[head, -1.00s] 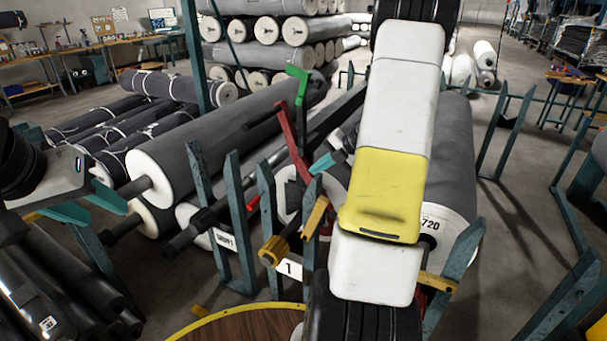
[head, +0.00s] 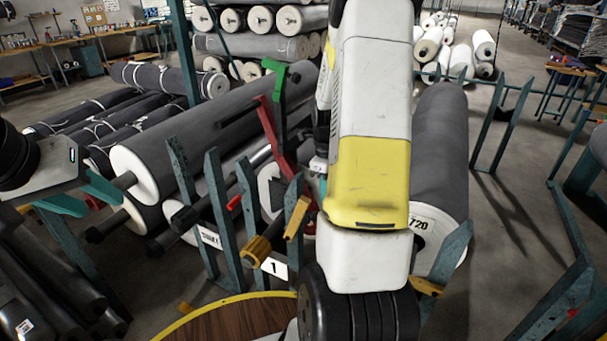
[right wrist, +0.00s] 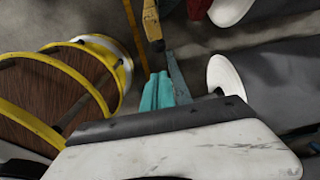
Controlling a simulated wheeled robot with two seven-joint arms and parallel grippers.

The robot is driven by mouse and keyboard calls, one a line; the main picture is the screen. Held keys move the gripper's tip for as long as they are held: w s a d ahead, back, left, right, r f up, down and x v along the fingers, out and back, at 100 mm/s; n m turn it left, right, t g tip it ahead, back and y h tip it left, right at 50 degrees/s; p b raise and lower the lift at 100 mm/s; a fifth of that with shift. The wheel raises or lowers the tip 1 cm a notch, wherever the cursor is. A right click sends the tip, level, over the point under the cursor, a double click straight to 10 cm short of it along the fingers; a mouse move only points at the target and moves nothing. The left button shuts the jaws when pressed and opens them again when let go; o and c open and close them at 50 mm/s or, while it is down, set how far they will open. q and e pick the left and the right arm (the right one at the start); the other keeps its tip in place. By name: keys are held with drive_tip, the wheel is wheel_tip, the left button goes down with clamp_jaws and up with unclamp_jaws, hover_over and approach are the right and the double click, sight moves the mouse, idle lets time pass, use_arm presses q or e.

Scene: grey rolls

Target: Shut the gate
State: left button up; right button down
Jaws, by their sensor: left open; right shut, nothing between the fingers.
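A red bar (head: 272,130) with a green handle-like end (head: 277,88) stands raised and tilted among the rack posts. Beside it, a yellow bar (head: 297,217) and a yellow knob (head: 257,250) sit by the sign marked 1 (head: 274,267). I cannot tell for sure which part is the gate. My right gripper (right wrist: 160,92) is shut and empty, its teal fingertips close to a teal post (right wrist: 179,82) and below a yellow piece (right wrist: 152,25). In the head view my right arm mostly hides it. My left gripper (head: 82,200) is open and empty at the left.
Big grey rolls with white ends (head: 134,174) lie on the left. Another roll (head: 440,150) lies right of my right arm. A wooden reel with a yellow rim (head: 225,314) stands in front, also in the right wrist view (right wrist: 97,45). Open floor lies to the right.

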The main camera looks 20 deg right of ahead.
sight(313, 214)
drive_tip(key=f, duration=0.1)
drive_tip(key=w+a+f, duration=0.1)
drive_tip(key=f, duration=0.1)
drive_tip(key=w+a+f, duration=0.1)
drive_tip(key=f, duration=0.1)
drive_tip(key=shift+w, duration=0.1)
drive_tip(key=shift+w+a+r, duration=0.1)
drive_tip(key=shift+w+a, duration=0.1)
drive_tip(key=shift+w, duration=0.1)
drive_tip(key=w+a+r, duration=0.2)
drive_tip(key=w+a, duration=0.3)
drive_tip(key=w, duration=0.1)
drive_tip(key=shift+w+a, duration=0.4)
